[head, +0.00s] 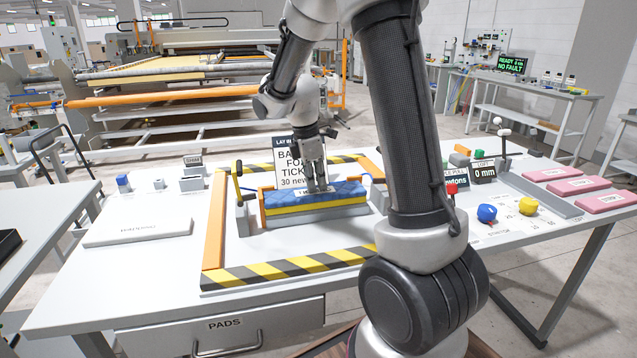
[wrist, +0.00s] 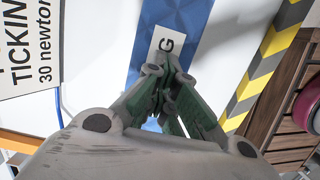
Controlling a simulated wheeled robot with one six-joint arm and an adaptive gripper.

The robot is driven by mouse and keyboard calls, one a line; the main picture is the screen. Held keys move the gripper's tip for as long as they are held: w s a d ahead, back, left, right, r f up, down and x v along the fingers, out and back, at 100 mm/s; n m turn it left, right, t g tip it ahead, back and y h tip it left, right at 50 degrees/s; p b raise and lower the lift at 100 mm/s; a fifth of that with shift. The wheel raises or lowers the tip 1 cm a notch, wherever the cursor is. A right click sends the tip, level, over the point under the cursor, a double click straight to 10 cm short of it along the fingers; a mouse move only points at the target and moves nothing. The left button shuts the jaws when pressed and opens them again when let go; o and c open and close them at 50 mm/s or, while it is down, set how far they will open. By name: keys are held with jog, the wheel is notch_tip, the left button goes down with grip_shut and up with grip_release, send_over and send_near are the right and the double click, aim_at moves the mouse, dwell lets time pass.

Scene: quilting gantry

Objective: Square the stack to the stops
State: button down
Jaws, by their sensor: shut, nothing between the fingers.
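The stack (head: 345,203) is a long block of blue and yellow layers, with a white label on its blue top. It stands in the middle of the table inside a striped frame. Its blue top and label also show in the wrist view (wrist: 182,15). My gripper (head: 320,190) is shut and empty, pointing down at the stack's top beside the label. In the wrist view its fingertips (wrist: 172,62) overlap the label; contact is unclear.
A yellow-and-black striped border (head: 290,268) and orange rails (head: 215,220) surround the work area. A ticket sign (head: 285,155) stands behind the stack. A white pad (head: 138,227) lies left. Blue (head: 487,213) and yellow (head: 527,206) knobs and pink blocks (head: 575,187) are right.

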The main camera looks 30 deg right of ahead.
notch_tip(320, 180, up, 12)
jog(key=a, duration=0.2)
jog(key=shift+w+a, duration=0.15)
jog(key=shift+w, duration=0.15)
